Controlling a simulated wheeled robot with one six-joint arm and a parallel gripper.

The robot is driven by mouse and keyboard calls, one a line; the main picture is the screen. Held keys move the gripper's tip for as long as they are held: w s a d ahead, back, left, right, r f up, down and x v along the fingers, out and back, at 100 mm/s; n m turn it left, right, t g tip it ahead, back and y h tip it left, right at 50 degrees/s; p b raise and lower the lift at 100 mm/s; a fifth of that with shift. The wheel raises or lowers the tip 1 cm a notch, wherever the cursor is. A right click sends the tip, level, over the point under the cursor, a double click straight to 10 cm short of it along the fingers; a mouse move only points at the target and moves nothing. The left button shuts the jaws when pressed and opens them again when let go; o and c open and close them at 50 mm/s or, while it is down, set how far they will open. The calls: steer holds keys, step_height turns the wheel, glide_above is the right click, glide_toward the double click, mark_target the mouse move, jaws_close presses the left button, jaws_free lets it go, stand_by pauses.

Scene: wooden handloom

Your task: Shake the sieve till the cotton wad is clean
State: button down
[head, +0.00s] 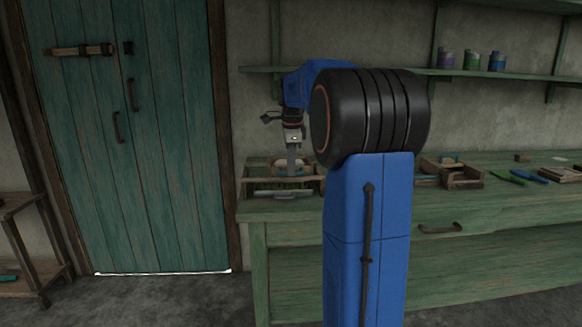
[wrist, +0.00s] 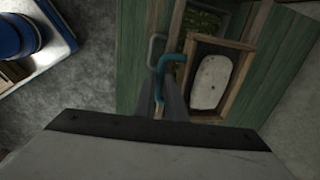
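The sieve (wrist: 198,43) is a shallow wooden frame, and the pale oval cotton wad (wrist: 210,82) lies inside it in the wrist view. A teal bent handle (wrist: 179,58) is at the sieve's left side. My gripper (wrist: 162,100) points down at this handle, with its grey fingers on either side of the handle's lower end. I cannot tell whether they press on it. In the head view, my gripper (head: 291,172) is low over the wooden frame at the bench's left end.
The green workbench (head: 480,210) runs to the right. On it are a wooden crate (head: 462,177), a green tool (head: 508,177) and a blue tool (head: 529,176). A shelf (head: 470,75) with several jars is above. A teal door (head: 150,150) stands at left.

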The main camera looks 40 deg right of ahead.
steer(key=shift+w+a, duration=0.55)
steer(key=shift+a, duration=0.25)
steer(key=shift+w+a, duration=0.55)
steer(key=shift+a, duration=0.25)
steer(key=shift+w+a, duration=0.55)
steer(key=shift+a, duration=0.25)
steer(key=c, duration=1.8)
jaws_free()
steer(key=r, duration=0.5)
steer(key=s+a+r, duration=0.1)
steer(key=r, duration=0.5)
steer(key=s+r, duration=0.1)
steer(key=r, duration=0.5)
steer(key=shift+s+a, duration=0.25)
steer(key=shift+a, duration=0.1)
